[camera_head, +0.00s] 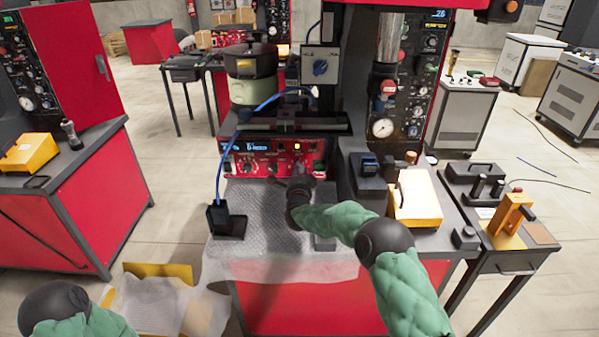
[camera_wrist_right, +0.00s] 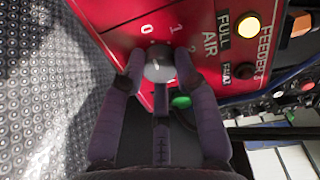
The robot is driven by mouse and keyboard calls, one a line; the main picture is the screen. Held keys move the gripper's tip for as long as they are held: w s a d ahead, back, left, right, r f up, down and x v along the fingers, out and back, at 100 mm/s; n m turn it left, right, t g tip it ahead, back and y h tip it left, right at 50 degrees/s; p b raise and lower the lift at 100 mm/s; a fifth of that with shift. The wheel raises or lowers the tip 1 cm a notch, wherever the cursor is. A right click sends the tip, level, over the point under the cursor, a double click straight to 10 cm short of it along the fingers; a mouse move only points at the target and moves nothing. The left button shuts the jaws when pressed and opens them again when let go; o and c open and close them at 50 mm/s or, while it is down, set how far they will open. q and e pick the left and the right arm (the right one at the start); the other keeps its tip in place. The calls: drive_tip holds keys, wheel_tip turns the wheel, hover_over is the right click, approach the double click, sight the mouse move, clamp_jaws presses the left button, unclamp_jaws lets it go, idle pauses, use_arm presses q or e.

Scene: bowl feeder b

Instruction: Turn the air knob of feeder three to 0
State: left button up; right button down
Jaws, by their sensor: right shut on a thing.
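The air knob (camera_wrist_right: 158,66) is a small grey round knob on a red panel (camera_wrist_right: 118,32) lettered FEEDER 3. The marks 0, 1 and 2 stand around it, with AIR beside them. In the right wrist view my right gripper (camera_wrist_right: 159,64) is shut on the knob, one finger on each side. A small pale mark shows on the knob, but I cannot read its setting surely. In the head view my right gripper (camera_head: 298,186) is at the red feeder control box (camera_head: 238,165), and the knob is hidden. Of my left arm only a part shows, without its gripper.
A yellow lamp (camera_wrist_right: 248,24) glows by FULL, and a green button (camera_wrist_right: 181,101) sits near the knob. A black block with a blue cable (camera_head: 222,218) stands left on the textured metal plate (camera_head: 262,215). A yellow box (camera_head: 414,198) stands to the right.

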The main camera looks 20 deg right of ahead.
drive_tip(key=shift+a+r+n, duration=0.1)
drive_tip(key=shift+n, duration=0.4)
drive_tip(key=c, duration=0.9)
unclamp_jaws()
drive_tip(key=shift+w, duration=0.1)
drive_tip(key=v, duration=1.2)
